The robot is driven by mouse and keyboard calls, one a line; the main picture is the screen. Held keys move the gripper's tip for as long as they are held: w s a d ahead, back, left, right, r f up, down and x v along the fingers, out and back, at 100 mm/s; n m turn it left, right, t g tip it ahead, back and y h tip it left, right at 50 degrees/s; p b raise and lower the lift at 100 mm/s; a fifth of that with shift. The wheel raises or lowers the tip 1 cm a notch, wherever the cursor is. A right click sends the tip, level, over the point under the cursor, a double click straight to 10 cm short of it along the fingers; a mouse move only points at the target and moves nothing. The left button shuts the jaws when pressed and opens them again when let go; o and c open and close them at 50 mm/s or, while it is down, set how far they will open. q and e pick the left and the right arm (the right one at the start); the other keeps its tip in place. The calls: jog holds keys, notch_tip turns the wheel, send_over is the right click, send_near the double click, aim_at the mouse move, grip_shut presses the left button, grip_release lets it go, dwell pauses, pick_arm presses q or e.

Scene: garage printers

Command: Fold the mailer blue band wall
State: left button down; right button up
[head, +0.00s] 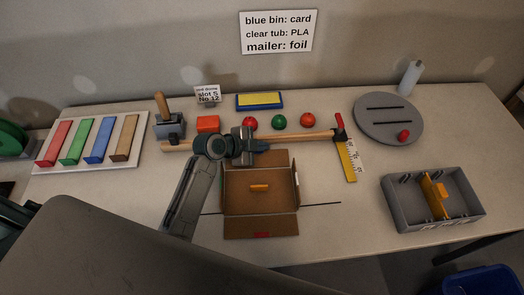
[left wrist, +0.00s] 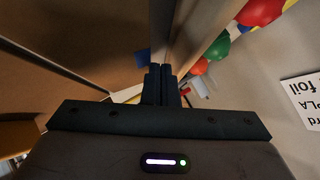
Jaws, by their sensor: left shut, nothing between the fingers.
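The brown cardboard mailer (head: 233,204) lies open at the table's middle, with a small orange piece (head: 259,188) inside. Its front flap lies outward and carries a red mark (head: 263,235). My left gripper (head: 246,150) is shut and empty at the mailer's back edge, covering part of the back wall. In the left wrist view, the shut fingers (left wrist: 162,72) are close to brown cardboard, and a small blue patch (left wrist: 143,57) shows just left of them. I cannot tell whether they touch. In the head view the blue band is not visible. My right gripper is out of view.
Behind the mailer are a wooden rod (head: 300,136), a red ball (head: 307,120) and a green ball (head: 279,125). A yellow ruler (head: 347,162) and grey tray (head: 402,212) are right; coloured bars on a white board (head: 75,156) are left. Table right of the mailer is mostly clear.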

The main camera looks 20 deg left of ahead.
pick_arm(q)
jog(key=shift+a+f, duration=0.1)
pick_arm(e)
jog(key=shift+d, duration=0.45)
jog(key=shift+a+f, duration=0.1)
